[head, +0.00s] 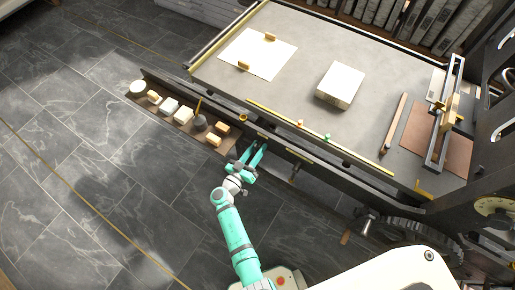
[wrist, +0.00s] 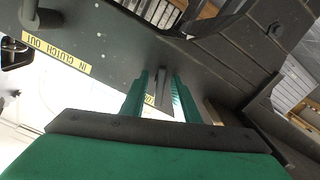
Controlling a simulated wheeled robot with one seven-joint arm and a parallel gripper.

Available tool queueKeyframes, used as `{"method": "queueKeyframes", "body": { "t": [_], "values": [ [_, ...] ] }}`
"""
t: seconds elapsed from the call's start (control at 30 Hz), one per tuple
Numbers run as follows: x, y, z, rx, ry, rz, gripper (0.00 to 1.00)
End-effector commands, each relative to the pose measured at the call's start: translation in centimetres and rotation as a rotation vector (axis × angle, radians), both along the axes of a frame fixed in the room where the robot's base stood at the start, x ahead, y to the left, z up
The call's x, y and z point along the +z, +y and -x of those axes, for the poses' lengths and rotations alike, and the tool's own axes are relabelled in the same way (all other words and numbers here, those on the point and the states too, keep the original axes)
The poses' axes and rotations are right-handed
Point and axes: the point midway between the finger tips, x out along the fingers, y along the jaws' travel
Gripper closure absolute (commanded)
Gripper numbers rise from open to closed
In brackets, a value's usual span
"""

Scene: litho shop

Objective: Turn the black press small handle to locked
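My teal gripper (head: 253,155) is at the front side of the dark press, below the edge of its grey bed (head: 300,65). In the wrist view, the two green fingers of my gripper (wrist: 161,95) stand apart, and a dark narrow bar (wrist: 164,101) shows between them. It looks like the small handle, but I cannot be sure. A gap shows between the bar and the left finger, so the fingers are not closed on it. In the head view the handle cannot be made out behind my gripper. Its locked or unlocked position cannot be told.
A yellow label reading "IN CLUTCH OUT" (wrist: 57,54) is on the dark press side, below a dark round knob (wrist: 40,17). A low shelf (head: 183,124) with several small items lies left of my gripper. A boxy block (head: 340,85) sits on the bed. The tiled floor (head: 90,140) at left is clear.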

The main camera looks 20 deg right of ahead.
Motion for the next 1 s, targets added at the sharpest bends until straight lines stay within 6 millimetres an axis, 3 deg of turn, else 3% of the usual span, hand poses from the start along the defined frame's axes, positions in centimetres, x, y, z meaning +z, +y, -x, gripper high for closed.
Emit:
{"method": "queueKeyframes", "body": {
  "t": [0.23, 0.37, 0.73, 1.0],
  "values": [
    [-0.02, -0.08, -0.03, 0.0, 0.0, 0.0, 0.72],
    [-0.03, -0.07, -0.02, 0.0, 0.001, -0.001, 1.0],
    [-0.04, -0.05, 0.0, 0.0, 0.026, 0.019, 1.0],
    [-0.04, -0.06, 0.02, -0.001, 0.146, 0.112, 1.0]
  ]
}}
